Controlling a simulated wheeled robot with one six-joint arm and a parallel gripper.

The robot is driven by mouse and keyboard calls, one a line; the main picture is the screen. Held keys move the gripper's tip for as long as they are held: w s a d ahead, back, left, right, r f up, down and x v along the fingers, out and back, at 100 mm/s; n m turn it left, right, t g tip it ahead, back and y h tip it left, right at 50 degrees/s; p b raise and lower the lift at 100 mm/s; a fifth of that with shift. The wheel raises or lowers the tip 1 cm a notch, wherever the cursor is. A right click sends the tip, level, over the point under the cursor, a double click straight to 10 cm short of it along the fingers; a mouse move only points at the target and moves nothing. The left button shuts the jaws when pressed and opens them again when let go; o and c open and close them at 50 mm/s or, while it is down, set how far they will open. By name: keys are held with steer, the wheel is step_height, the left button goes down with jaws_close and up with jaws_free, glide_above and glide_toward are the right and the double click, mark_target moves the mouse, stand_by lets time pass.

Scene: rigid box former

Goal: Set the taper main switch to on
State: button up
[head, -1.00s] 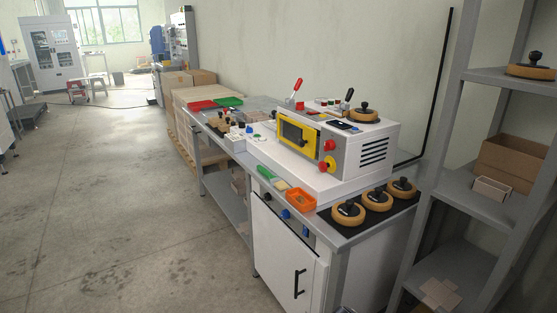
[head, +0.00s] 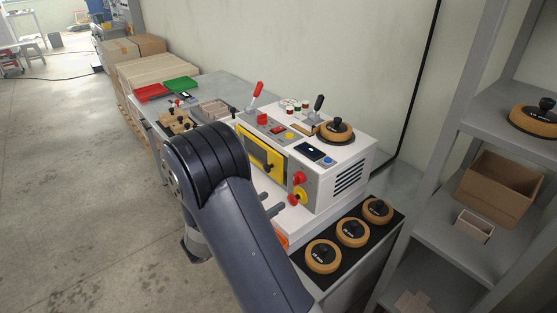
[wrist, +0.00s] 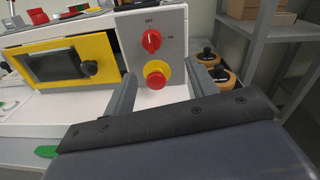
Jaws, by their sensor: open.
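The white taper machine (head: 330,195) stands on the bench. Its main switch is a red rotary knob (wrist: 151,41) on a grey panel, with OFF printed above it and ON to its right. The knob's grip looks roughly upright, towards OFF. It also shows in the head view (head: 299,178). A red emergency button on a yellow collar (wrist: 157,74) sits just below it. My gripper (wrist: 160,71) is open and empty, its fingers either side of the emergency button in the wrist picture, apart from the panel. In the head view my gripper (head: 273,203) is left of the knob.
A yellow-framed window with a black knob (wrist: 88,68) is left of the panel. Several tan round weights (head: 352,232) lie on a black mat at the right. A grey shelf (head: 465,200) stands further right. Floor at the left is clear.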

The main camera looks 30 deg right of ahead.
mark_target(294, 181)
steer(key=shift+n, duration=0.3)
steer(key=w+d, duration=0.1)
steer(key=d, duration=0.2)
steer(key=w+d+p, duration=0.1)
steer(key=d, duration=0.3)
steer(key=w+d+p, duration=0.1)
steer(key=d, duration=0.2)
steer(key=shift+w+d+r, duration=0.1)
steer(key=shift+w+d, duration=0.05)
steer(key=shift+w, duration=0.15)
steer(key=shift+c, duration=0.4)
steer(key=c, duration=0.9)
